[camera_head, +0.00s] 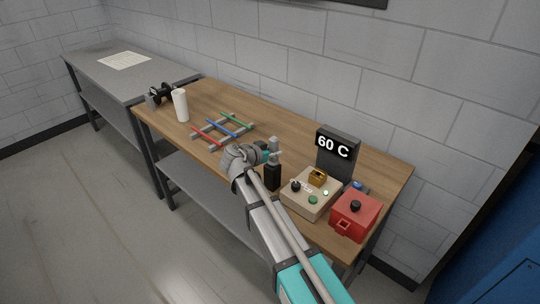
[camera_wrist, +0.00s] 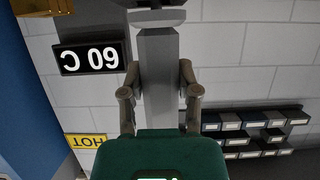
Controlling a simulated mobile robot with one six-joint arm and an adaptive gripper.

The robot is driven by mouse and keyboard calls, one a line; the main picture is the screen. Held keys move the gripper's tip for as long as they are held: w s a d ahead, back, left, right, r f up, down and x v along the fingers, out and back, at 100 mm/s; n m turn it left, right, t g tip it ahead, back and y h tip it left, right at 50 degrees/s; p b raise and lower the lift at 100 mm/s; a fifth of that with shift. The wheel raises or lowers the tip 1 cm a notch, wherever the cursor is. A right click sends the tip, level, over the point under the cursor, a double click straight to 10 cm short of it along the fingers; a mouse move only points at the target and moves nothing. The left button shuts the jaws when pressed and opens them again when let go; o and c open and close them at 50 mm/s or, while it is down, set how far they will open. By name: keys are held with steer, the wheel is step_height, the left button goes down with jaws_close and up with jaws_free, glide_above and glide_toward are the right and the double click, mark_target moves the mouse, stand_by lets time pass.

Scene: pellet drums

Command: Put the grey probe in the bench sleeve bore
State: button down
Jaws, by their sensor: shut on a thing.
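My gripper (camera_wrist: 158,82) is shut on the grey probe (camera_wrist: 157,75), with one finger on each side of its shaft. The probe also shows in the head view as a small grey upright piece (camera_head: 275,143) at the gripper's end. A black upright holder (camera_head: 272,180) stands on the bench just below the gripper. In the wrist view a dark collar (camera_wrist: 156,16) meets the probe's far end. I cannot tell whether the probe is inside it or only in front of it. No sleeve bore is clearly visible; a brass block (camera_head: 317,177) sits on the cream box.
The cream control box (camera_head: 305,205), red box (camera_head: 355,214) and 60 C display (camera_head: 337,150) stand to the right on the wooden bench. A rack with coloured rods (camera_head: 221,129), a white cylinder (camera_head: 180,105) and a black device (camera_head: 160,93) are left. The back middle is clear.

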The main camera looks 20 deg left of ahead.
steer(key=shift+c, duration=1.7)
jaws_free()
steer(key=shift+f, duration=0.2)
steer(key=shift+f, duration=0.15)
steer(key=p+v, duration=0.4)
steer(key=v, duration=1)
steer(key=shift+w+a+p, duration=0.15)
steer(key=shift+a+p, duration=0.15)
steer(key=shift+p, duration=0.1)
